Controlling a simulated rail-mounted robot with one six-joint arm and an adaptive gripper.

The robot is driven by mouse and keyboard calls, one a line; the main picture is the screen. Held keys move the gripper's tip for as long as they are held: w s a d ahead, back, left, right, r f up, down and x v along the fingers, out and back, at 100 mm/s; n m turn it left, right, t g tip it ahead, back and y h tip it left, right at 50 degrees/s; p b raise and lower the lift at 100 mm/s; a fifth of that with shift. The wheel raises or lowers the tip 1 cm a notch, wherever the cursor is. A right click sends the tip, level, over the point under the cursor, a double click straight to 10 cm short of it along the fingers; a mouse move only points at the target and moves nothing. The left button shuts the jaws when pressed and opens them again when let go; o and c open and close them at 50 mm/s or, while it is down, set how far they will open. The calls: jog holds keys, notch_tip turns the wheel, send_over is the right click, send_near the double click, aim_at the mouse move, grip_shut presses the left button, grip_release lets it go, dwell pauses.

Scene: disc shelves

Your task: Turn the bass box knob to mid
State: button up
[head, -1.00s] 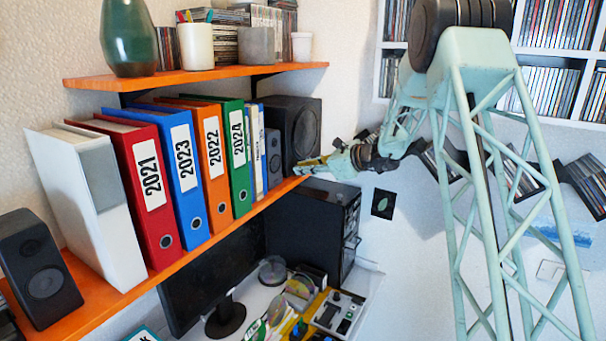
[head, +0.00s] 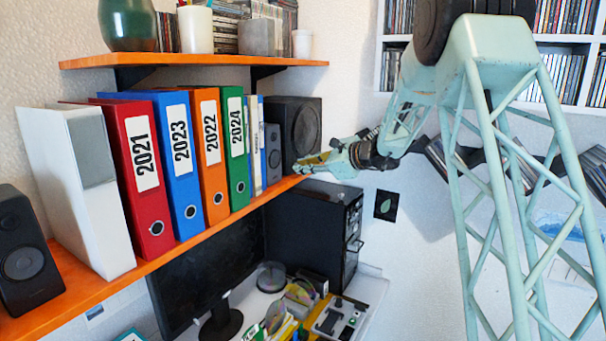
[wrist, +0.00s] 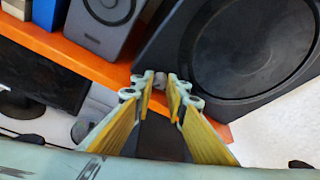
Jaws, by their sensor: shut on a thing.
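The bass box (head: 282,128) is a large black speaker with a round cone, at the right end of the orange shelf. In the wrist view the bass box (wrist: 215,75) fills the upper right. Its small grey knob (wrist: 160,80) sits low on the front, between my fingertips. My gripper (wrist: 160,93) is shut on the knob, with a yellow-padded finger on either side. In the head view my gripper (head: 303,165) reaches the lower front of the box from the right. The fingers partly hide the knob, and its pointer angle cannot be read.
A small grey speaker (head: 272,150) stands left of the bass box, beside several binders (head: 170,165). The orange shelf's front edge (head: 215,221) runs just below my fingers. A black cabinet (head: 315,235) and a monitor (head: 205,275) stand below. Open room lies right of the box.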

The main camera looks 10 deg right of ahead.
jog(key=shift+s+f+n+t+b, duration=0.2)
jog(key=shift+n+t+b, duration=0.6)
jog(key=shift+b, duration=3.8)
jog(key=shift+a+f+n+h+b, duration=0.1)
jog(key=shift+n+h+b, duration=0.2)
jog(key=shift+n+b, duration=1.05)
jog(key=shift+n+t+b, duration=0.45)
jog(key=shift+t+b, duration=0.25)
jog(key=shift+b, duration=0.5)
jog(key=o, duration=0.9)
jog(key=shift+c, duration=0.2)
jog(key=shift+s, duration=0.15)
jog(key=v, duration=0.7)
jog(key=shift+s+r, duration=0.2)
jog(key=shift+s, duration=0.1)
